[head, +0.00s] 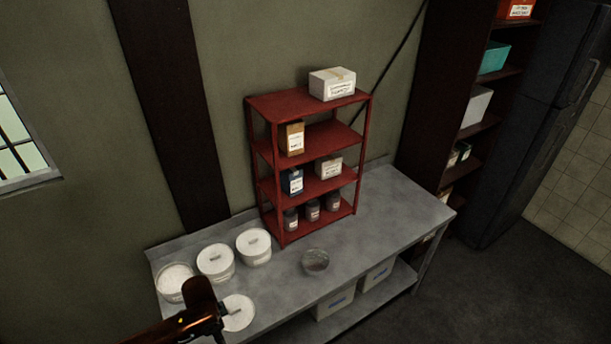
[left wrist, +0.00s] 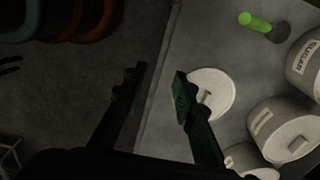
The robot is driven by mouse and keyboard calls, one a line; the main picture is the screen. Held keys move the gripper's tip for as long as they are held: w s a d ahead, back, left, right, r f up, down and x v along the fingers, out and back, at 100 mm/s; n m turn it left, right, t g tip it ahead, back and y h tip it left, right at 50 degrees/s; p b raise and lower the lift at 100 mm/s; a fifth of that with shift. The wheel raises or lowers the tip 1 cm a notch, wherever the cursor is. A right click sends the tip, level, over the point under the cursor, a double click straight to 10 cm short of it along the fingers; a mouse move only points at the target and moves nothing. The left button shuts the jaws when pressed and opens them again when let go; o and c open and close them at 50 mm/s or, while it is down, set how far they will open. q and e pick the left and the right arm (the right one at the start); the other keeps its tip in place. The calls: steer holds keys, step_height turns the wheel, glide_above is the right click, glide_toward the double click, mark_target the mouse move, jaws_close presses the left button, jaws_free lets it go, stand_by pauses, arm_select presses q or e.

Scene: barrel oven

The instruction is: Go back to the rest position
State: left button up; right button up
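My left arm enters the head view at the bottom left, over the counter's front edge; its fingers cannot be made out there. In the left wrist view my left gripper (left wrist: 157,84) has its two fingers spread apart with nothing between them. One finger overlaps the edge of a round white lid (left wrist: 212,98) in the picture. That lid (head: 238,312) lies on the counter beside my arm in the head view. An uncovered white canister (head: 172,279) stands behind it, showing white contents. Two lidded white canisters (head: 216,261) stand to its right. My right gripper is not in view.
The grey counter (head: 385,215) carries a red shelf (head: 308,135) with boxes and jars, and a small round bowl (head: 315,262). White bins (head: 335,303) sit on the lower shelf. A green cylinder (left wrist: 254,21) shows in the left wrist view. Open floor (head: 490,290) lies at right.

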arm_select(q)
steer(key=s+d+f+n+t+h, duration=0.2)
steer(key=s+d+f+n+h, duration=0.1)
steer(key=s+d, duration=0.3)
steer(key=s+a+n+t+y, duration=0.2)
steer(key=s+a+n+y, duration=0.2)
steer(key=s+a+n, duration=0.75)
step_height(320, 180, down, 35)
steer(key=s+a+m+g+b, duration=0.1)
steer(key=s+m+g+b, duration=0.2)
steer(key=b, duration=0.4)
steer(key=s+f+b, duration=0.3)
steer(key=s+f, duration=0.7)
steer(key=f, duration=0.3)
steer(key=s+f+m+b, duration=0.1)
steer(key=s+f+b, duration=0.2)
steer(key=s+f, duration=0.7)
step_height(320, 180, down, 3)
steer(key=shift+r+h, duration=0.1)
steer(key=shift+h, duration=0.3)
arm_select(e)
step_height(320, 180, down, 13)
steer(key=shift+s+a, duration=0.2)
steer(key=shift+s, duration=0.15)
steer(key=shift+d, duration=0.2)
